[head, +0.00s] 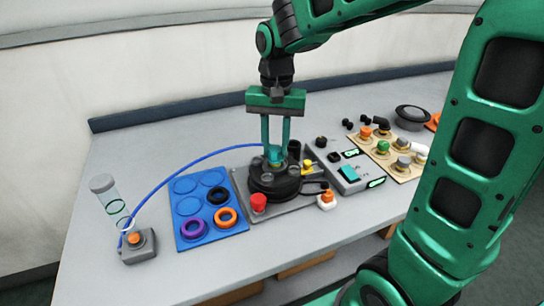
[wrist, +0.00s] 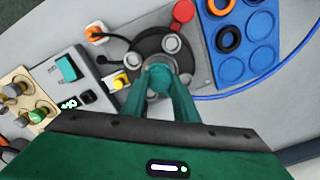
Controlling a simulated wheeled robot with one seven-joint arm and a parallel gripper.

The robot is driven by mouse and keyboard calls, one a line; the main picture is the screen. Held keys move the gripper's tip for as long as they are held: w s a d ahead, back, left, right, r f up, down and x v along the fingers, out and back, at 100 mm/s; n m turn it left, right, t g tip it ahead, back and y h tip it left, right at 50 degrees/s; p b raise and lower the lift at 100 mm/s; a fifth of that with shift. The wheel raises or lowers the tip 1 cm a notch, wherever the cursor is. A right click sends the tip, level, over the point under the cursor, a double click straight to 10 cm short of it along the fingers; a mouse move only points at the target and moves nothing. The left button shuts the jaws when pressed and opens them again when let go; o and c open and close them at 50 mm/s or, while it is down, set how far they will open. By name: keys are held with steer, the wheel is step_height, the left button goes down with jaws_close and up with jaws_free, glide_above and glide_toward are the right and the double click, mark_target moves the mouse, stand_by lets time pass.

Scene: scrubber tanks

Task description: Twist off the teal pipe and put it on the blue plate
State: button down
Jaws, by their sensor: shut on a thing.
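The teal pipe (wrist: 160,77) is upright on top of the round black base (head: 272,184). It is mostly hidden between the fingers in the head view. My gripper (head: 274,150) points straight down over the base, and its two green fingers are shut on the pipe. In the wrist view my gripper (wrist: 161,82) has a finger on each side of the pipe. The blue plate (head: 212,233) lies flat to the left of the base. An orange ring (head: 225,217), a purple ring (head: 193,228) and a dark ring (head: 217,195) lie in its round recesses; other recesses are empty.
A blue hose (head: 190,159) arcs over the plate to a clear cylinder (head: 113,205) and a small grey block (head: 138,248). A grey control box (head: 349,174) and a tan board with knobs (head: 383,153) stand right. A red knob (head: 258,202) sits in front of the base.

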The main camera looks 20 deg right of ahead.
stand_by(0.3)
steer(key=shift+a+n, duration=0.1)
steer(key=shift+n, duration=0.8)
steer(key=shift+n, duration=0.3)
steer(key=c, duration=1.3)
jaws_free()
steer(key=shift+c, duration=0.2)
steer(key=shift+o, duration=0.7)
steer(key=o, duration=0.8)
steer(key=shift+c, duration=0.2)
